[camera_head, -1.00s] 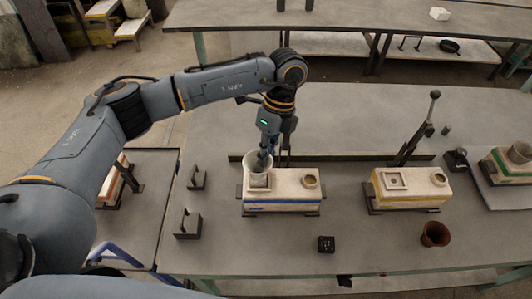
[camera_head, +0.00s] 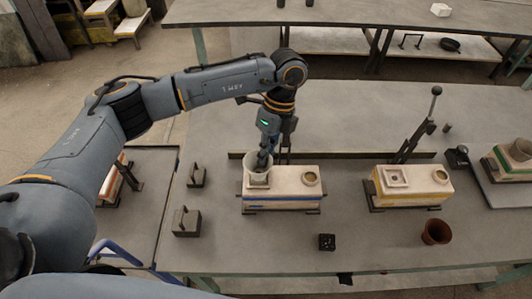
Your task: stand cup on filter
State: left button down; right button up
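A pale grey-white cup (camera_head: 256,177) stands upright over the left end of a cream block with a blue stripe (camera_head: 284,194). Whatever filter lies under the cup is hidden by it. My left gripper (camera_head: 263,160) reaches down from above with its fingers at the cup's right rim. The fingers overlap the rim, and I cannot tell whether they are closed on its wall. A similar block with a yellow stripe (camera_head: 414,188) shows a square recess at its left end and a round opening at its right. My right gripper is not in view.
A brown cup (camera_head: 436,232) and a small black cube (camera_head: 327,242) are on the table (camera_head: 270,265) in front. Dark metal brackets (camera_head: 187,222) stand left of the blue-striped block. A lever (camera_head: 424,122) rises behind the yellow-striped block. The table behind the blocks is mostly clear.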

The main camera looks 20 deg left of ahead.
pick_arm(q)
jog(key=c, duration=1.4)
grip_release()
jog(key=shift+c, duration=0.2)
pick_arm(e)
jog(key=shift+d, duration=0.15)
pick_arm(q)
jog(key=shift+r, duration=0.15)
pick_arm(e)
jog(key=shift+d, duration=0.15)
pick_arm(q)
jog(key=v, duration=1.1)
jog(key=shift+r, duration=0.4)
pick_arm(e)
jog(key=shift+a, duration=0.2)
pick_arm(q)
jog(key=shift+d, duration=0.1)
